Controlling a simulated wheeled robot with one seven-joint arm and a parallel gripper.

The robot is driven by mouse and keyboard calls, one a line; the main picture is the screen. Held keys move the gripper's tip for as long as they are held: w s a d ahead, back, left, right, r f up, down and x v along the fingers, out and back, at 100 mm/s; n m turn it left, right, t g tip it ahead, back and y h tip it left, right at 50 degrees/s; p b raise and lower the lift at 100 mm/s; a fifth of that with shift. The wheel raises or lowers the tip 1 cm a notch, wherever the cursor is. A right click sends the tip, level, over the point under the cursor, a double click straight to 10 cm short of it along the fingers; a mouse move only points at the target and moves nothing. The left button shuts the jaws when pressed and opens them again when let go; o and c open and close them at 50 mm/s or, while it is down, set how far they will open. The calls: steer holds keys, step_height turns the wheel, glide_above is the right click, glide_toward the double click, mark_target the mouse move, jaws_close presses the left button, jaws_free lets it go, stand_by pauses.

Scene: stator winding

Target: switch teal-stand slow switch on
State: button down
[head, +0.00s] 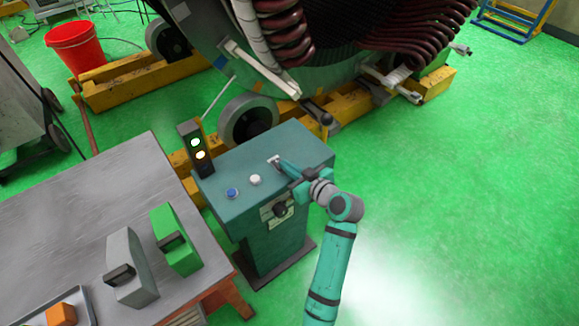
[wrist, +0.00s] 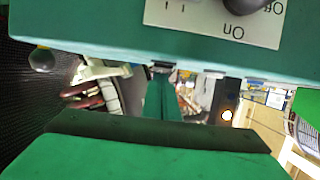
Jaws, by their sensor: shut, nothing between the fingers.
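The teal stand (head: 247,200) is in the middle of the head view. On its top are a blue button (head: 232,193) and a white button (head: 255,180). A black rotary knob (head: 280,209) sits on a pale plate on its front. In the wrist view the knob (wrist: 240,3) is cut off by the top edge, on a white plate (wrist: 190,22) marked "On" and "Off", upside down. My gripper (head: 277,162) is shut and empty, its tip at a small pale part on the stand's top. The tip (wrist: 162,68) meets the stand's edge in the wrist view; contact is unclear.
A light post (head: 196,148) with green and yellowish lamps lit stands at the stand's left corner. A grey table (head: 110,200) with green and grey blocks is at left. A large stator on yellow rails (head: 350,105) stands behind. Green floor at right is clear.

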steer(key=shift+r, duration=0.65)
steer(key=shift+r, duration=0.3)
steer(key=r, duration=0.2)
steer(key=d+r, duration=0.1)
steer(key=shift+s+r, duration=0.2)
steer(key=shift+r, duration=0.2)
steer(key=s+d, duration=0.5)
steer(key=s, duration=0.3)
steer(key=shift+d+r, duration=0.3)
steer(key=shift+d, duration=0.05)
steer(key=shift+w+f, duration=0.1)
